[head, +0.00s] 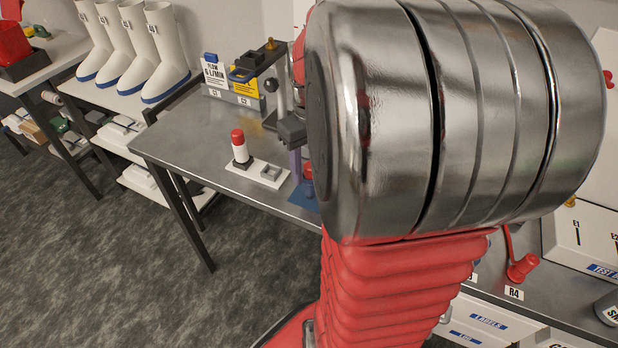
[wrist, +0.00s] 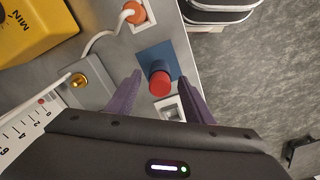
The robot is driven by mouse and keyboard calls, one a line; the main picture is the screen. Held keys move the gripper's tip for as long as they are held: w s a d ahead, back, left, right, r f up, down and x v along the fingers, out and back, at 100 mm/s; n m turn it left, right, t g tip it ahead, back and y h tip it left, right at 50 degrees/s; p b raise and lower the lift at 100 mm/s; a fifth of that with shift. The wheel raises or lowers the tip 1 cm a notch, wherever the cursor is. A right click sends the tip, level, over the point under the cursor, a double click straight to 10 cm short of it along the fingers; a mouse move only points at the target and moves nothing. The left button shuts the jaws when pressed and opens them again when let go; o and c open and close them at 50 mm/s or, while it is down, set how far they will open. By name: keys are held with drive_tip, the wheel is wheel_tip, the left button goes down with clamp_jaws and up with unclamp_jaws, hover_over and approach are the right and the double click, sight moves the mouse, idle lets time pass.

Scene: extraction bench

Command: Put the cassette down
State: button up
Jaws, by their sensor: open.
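My gripper (wrist: 159,77) is open, with one purple finger on each side of the cassette. Gaps show between the fingers and the cassette. In the head view the cassette's red top (head: 308,170) shows beside my arm, over the blue pad (head: 298,198). My arm hides most of the gripper there.
A white holder (head: 256,180) carries a white red-capped cylinder (head: 240,148) and has an empty square recess. A yellow device (head: 243,82) and flow sign (head: 213,72) stand behind. White boots (head: 160,50) stand on a left shelf. The bench's left front is clear.

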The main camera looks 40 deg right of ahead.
wheel_tip(320, 180, up, 7)
drive_tip(key=shift+r, duration=0.15)
idle(0.8)
drive_tip(key=shift+a, duration=0.25)
drive_tip(key=s+a+n+t, duration=0.1)
drive_tip(key=s+a+t, duration=0.1)
drive_tip(key=a, duration=0.9)
drive_tip(key=s+a+n+t, duration=0.1)
drive_tip(key=s+a+t, duration=0.1)
drive_tip(key=a, duration=1)
drive_tip(key=shift+a+r+t, duration=0.15)
drive_tip(key=shift+t, duration=0.65)
